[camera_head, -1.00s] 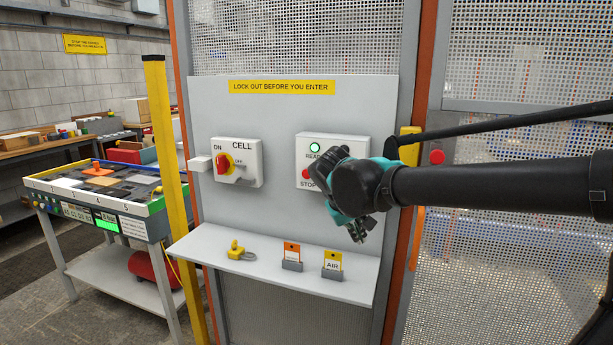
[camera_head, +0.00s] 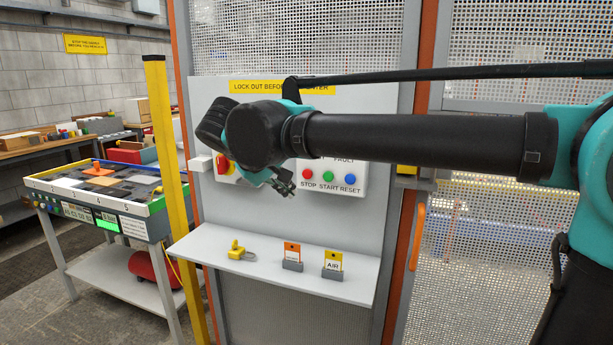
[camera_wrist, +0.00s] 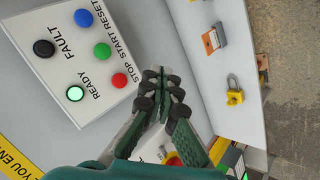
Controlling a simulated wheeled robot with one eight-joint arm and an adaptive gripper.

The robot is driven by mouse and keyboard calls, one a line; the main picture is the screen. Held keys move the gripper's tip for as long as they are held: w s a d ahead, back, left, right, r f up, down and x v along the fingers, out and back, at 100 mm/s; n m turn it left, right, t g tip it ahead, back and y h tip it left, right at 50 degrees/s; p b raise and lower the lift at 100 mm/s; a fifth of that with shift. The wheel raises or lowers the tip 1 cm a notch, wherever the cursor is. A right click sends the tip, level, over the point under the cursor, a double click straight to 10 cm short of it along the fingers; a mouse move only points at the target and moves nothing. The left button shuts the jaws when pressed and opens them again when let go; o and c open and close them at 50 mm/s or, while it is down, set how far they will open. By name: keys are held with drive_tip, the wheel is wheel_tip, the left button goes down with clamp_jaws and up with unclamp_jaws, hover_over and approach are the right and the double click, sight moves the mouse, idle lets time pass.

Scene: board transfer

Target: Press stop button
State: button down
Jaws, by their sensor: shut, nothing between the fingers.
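The red stop button (camera_head: 307,174) is on the white control box (camera_head: 350,180), at the left of its lower row, above the label STOP. In the wrist view the stop button (camera_wrist: 119,80) shows on the box's near edge. My gripper (camera_head: 288,190) is shut and empty, just left of and slightly below the stop button in the head view. In the wrist view its fingertips (camera_wrist: 163,75) are to the right of the button, apart from it in the picture. My arm hides the upper part of the box in the head view. The ready lamp (camera_wrist: 75,93) glows green.
Green start (camera_head: 328,176) and blue reset (camera_head: 350,178) buttons sit beside the stop button. A red rotary switch (camera_head: 222,164) is partly hidden at left. Below, a shelf (camera_head: 210,245) holds a yellow padlock (camera_head: 237,250) and two tags. A yellow post (camera_head: 167,190) stands left.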

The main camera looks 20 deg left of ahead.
sight(308, 174)
drive_tip(key=shift+w, duration=0.15)
drive_tip(key=shift+w+d, duration=0.2)
drive_tip(key=shift+w, duration=1.95)
drive_tip(key=shift+w+d, duration=0.15)
drive_tip(key=shift+w, duration=2)
drive_tip(key=shift+w, duration=0.15)
drive_tip(key=shift+w, duration=0.25)
drive_tip(key=shift+w+d, duration=0.1)
drive_tip(key=shift+w, duration=0.35)
drive_tip(key=shift+s, duration=0.9)
drive_tip(key=shift+s, duration=0.1)
